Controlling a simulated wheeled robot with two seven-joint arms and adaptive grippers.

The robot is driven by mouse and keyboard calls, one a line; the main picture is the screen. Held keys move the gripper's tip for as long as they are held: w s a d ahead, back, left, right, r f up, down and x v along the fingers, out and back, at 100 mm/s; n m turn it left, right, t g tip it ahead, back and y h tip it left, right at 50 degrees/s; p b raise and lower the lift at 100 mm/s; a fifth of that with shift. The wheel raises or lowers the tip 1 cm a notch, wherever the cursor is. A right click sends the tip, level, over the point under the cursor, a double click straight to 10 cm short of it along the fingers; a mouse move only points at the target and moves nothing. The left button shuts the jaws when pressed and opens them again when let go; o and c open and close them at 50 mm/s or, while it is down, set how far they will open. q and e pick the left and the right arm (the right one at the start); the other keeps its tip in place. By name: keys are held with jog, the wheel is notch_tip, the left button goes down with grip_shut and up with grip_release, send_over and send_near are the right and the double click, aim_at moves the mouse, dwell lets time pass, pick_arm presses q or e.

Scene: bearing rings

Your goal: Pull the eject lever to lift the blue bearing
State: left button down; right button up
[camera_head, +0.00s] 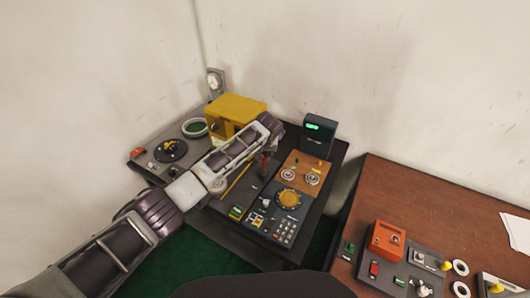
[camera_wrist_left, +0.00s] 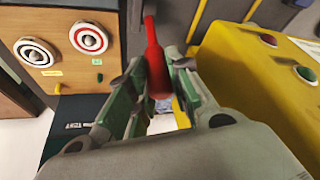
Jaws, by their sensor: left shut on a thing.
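A red lever (camera_head: 264,163) stands up from the dark bench, just left of the orange-brown board. It also shows in the left wrist view (camera_wrist_left: 153,45), where its red handle lies between my fingers. My left gripper (camera_head: 269,148) is shut on this red lever; its green-grey fingers (camera_wrist_left: 158,75) close on the handle from both sides. The arm hides part of the bench around the lever's base. I cannot make out a blue bearing in either view. My right gripper is not in view.
A yellow box (camera_head: 235,110) stands close beside my left gripper. A dark display unit (camera_head: 318,136), the orange-brown board (camera_head: 303,182) and a keypad panel (camera_head: 284,232) lie to the right. A brown table (camera_head: 450,215) with an orange box (camera_head: 386,240) stands further right.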

pick_arm(q)
jog(key=shift+s, duration=0.15)
jog(key=shift+s+a+r+t+h+p, duration=0.1)
jog(key=shift+s+a+t+h+p, duration=0.35)
jog(key=shift+p, duration=0.45)
jog(key=shift+s+a+f+n+t+h+b, duration=0.2)
jog(key=shift+s+a+t+h, duration=0.25)
jog(key=shift+s+t, duration=0.4)
jog(key=shift+s+a+f+n+t+h+b, duration=0.15)
jog(key=shift+s+a+f+t+h+b, duration=0.1)
jog(key=shift+s+a+t+h, duration=0.4)
jog(key=shift+s+a+f+n+t+h+b, duration=0.15)
jog(key=shift+s+a+f+t+b, duration=0.2)
jog(key=shift+s+t, duration=0.65)
jog(key=shift+w+a+r, duration=0.1)
jog(key=shift+r, duration=0.05)
